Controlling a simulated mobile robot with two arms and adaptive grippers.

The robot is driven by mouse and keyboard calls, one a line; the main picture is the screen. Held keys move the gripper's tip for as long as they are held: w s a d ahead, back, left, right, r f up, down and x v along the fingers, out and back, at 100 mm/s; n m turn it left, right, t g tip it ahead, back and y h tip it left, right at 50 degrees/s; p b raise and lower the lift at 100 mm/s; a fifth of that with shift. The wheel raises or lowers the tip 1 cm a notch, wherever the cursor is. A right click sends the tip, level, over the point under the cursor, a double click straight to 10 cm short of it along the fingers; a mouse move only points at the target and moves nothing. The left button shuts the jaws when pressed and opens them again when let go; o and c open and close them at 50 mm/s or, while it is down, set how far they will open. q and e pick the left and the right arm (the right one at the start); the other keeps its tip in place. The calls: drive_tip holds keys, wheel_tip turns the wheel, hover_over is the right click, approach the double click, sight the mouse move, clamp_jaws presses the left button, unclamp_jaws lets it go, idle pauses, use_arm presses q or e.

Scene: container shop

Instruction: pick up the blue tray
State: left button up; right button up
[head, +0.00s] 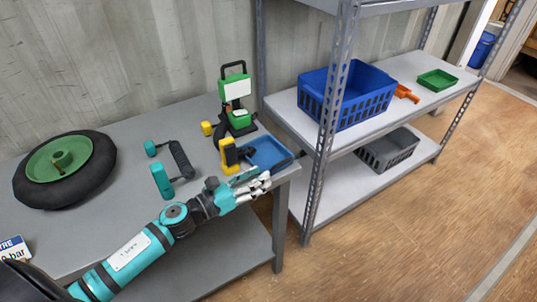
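The blue tray (266,151) lies on the right end of the grey workbench (80,228), close to its front right corner. It is small and shallow, and its near edge is partly hidden by my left gripper. My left gripper (256,184), on a teal arm from the lower left, is at the near side of the tray. Its pale fingers overlap the tray's near edge in the picture; I cannot tell whether they touch it or how far apart they are. My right gripper is out of view.
A black-and-yellow tool (228,154) stands directly left of the tray. A green-and-black device (236,100) is behind it. A teal-and-black handled tool (178,160) and a wheel (68,168) lie further left. A metal shelf (385,115) with a blue crate (362,98) stands right.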

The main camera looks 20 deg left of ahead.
sight(274, 167)
use_arm(q)
drive_tip(key=x, duration=0.3)
drive_tip(key=shift+w+d+p, duration=0.1)
drive_tip(key=shift+w+p, duration=0.15)
drive_tip(key=shift+p, duration=0.05)
drive_tip(key=p+x, duration=0.1)
drive_tip(key=x, duration=0.4)
drive_tip(key=shift+w+d, duration=0.1)
drive_tip(key=shift+w, duration=0.05)
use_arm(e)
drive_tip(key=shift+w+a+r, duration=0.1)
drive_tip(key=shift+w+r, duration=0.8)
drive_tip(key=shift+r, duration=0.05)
use_arm(q)
drive_tip(key=shift+c, duration=0.3)
drive_tip(key=c, duration=0.7)
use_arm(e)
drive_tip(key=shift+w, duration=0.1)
